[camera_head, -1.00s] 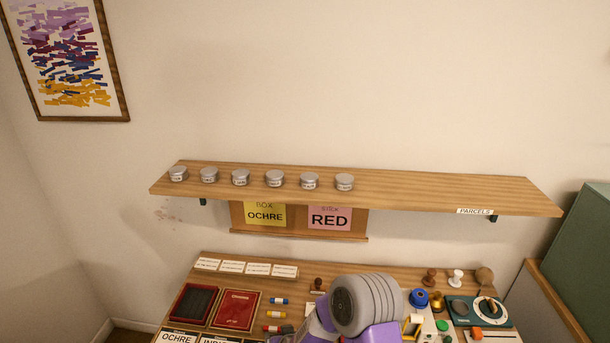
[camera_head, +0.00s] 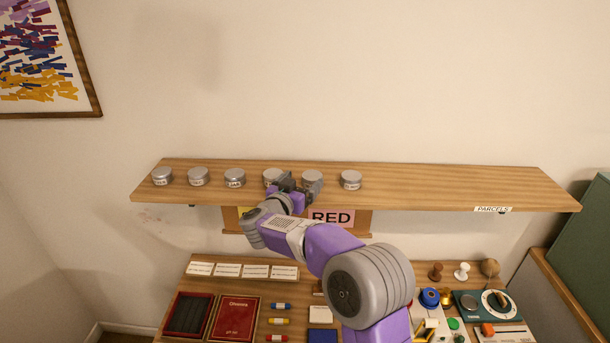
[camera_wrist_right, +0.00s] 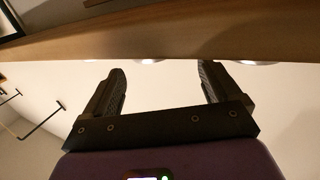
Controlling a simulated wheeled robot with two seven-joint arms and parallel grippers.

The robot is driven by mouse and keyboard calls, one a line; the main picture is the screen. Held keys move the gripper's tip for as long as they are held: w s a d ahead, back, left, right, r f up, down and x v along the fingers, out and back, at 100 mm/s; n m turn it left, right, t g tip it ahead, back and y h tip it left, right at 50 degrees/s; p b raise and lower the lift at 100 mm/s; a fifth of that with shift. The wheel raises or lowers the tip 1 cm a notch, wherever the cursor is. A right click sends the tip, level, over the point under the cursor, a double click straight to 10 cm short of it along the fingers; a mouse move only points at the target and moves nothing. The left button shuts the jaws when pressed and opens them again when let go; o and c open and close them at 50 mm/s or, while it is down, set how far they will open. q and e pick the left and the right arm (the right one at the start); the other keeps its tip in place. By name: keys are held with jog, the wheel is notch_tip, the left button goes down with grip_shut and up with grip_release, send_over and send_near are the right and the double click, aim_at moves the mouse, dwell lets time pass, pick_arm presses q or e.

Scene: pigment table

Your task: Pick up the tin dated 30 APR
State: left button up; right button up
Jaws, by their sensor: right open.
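Several round grey tins with small white labels stand in a row on the wooden shelf (camera_head: 440,187): the first (camera_head: 162,176), second (camera_head: 197,176), third (camera_head: 235,178), fourth (camera_head: 273,176), fifth (camera_head: 312,177) and last (camera_head: 350,180), counting from the left. The label dates are too small to read. My right gripper (camera_head: 299,182) is open at the shelf's front edge, before the fourth and fifth tins, partly covering them. In the right wrist view its fingers (camera_wrist_right: 162,82) are apart with nothing between them; tin edges barely show beyond the shelf edge (camera_wrist_right: 160,38). My left gripper is out of view.
Below the shelf hangs a board with a pink RED card (camera_head: 332,217). The desk below holds cards, a red box (camera_head: 235,318), stamps and a dial device (camera_head: 495,303). The shelf's right part is clear up to the PARCELS label (camera_head: 493,209).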

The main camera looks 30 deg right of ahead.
aim_at(312, 175)
jog(key=shift+s+d+r, duration=0.15)
jog(key=shift+d, duration=0.7)
jog(key=w+d, duration=0.1)
jog(key=w+d+f, duration=0.1)
jog(key=w, duration=0.1)
jog(key=shift+d+f+p, duration=0.2)
jog(key=shift+d+p, duration=0.1)
jog(key=shift+d, duration=0.1)
jog(key=shift+w+d, duration=0.1)
jog(key=shift+d, duration=0.3)
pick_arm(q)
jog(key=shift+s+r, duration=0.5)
pick_arm(e)
jog(key=c, duration=1.1)
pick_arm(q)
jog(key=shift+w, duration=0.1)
pick_arm(e)
jog(key=shift+r, duration=0.1)
